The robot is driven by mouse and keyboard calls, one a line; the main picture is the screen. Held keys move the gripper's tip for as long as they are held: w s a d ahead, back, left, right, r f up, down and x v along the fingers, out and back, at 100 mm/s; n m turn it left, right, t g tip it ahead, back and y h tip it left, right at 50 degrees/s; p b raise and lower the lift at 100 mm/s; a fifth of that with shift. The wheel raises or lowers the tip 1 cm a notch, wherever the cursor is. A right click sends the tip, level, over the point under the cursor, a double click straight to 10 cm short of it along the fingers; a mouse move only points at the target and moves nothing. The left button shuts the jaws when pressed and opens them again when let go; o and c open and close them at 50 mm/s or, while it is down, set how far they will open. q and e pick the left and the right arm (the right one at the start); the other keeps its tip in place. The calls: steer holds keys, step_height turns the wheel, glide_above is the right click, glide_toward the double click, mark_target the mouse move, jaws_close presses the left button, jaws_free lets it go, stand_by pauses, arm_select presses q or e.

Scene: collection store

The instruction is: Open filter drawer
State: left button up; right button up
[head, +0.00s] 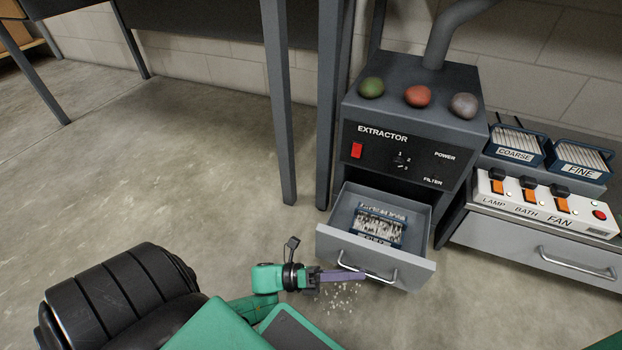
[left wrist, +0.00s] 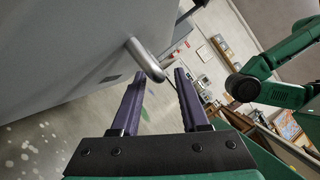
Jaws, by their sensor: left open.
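The filter drawer (head: 410,262) of the dark extractor (head: 405,150) stands pulled out, with a blue-framed, grey-streaked filter (head: 379,226) lying inside it. My left gripper (head: 352,276) is open at the left end of the drawer's silver handle (head: 376,277). In the left wrist view, the purple fingers (left wrist: 157,92) are apart and the handle's bent end (left wrist: 146,60) shows just beyond their tips, near the grey drawer front (left wrist: 70,50). I cannot tell whether a finger touches the handle. My right gripper is not in view.
Green, red and grey lumps (head: 417,96) sit on the extractor. To the right are COARSE (head: 515,149) and FINE (head: 582,162) filter boxes and a switch panel (head: 540,203) above another drawer (head: 560,256). Pale crumbs (head: 340,298) lie on the floor. Table legs (head: 278,100) stand left of the extractor.

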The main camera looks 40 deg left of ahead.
arm_select(q)
steer(key=v, duration=1.1)
steer(key=shift+s+a+p, duration=0.2)
steer(key=shift+a+p, duration=0.1)
steer(key=shift+a, duration=0.05)
